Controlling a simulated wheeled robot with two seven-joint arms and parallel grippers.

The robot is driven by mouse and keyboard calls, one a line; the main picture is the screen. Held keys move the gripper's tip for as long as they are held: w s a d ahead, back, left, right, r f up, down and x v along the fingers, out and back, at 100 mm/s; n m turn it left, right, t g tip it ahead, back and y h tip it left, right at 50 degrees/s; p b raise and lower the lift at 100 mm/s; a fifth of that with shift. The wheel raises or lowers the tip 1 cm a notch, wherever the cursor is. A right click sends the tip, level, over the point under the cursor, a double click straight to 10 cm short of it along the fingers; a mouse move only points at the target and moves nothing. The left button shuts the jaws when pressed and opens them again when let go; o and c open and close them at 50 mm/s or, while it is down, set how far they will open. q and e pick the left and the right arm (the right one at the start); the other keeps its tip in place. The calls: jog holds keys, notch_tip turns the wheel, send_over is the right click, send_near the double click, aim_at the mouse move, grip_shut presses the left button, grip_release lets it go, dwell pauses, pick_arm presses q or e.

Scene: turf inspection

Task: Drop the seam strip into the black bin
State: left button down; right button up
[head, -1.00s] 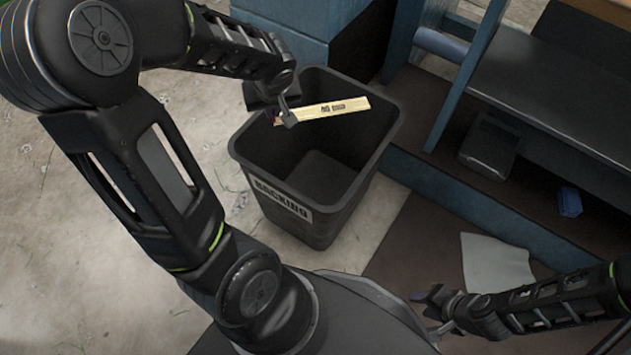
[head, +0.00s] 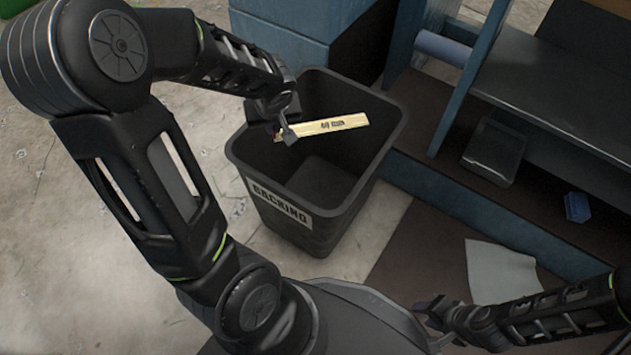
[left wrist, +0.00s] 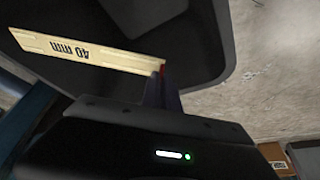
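The seam strip (head: 328,126) is a flat pale-yellow piece with dark print. The bin's dark wall also shows behind the strip in the left wrist view (left wrist: 190,35). My right gripper (head: 432,312) is low at the right, apart from the bin; its fingers are small and unclear.
A blue cabinet (head: 300,30) stands right behind the bin. A blue-framed bench with a dark shelf (head: 560,115) is at the right. A small blue object (head: 577,207) and a pale sheet (head: 500,270) lie at the lower right. Concrete floor (head: 70,200) is open at the left.

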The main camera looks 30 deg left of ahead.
pick_arm(q)
jog(key=shift+f, duration=0.25)
jog(key=c, duration=1.5)
grip_release()
jog(key=shift+c, duration=0.2)
jog(key=p+v, duration=0.3)
jog(key=v, duration=0.5)
jog(key=shift+a, duration=0.1)
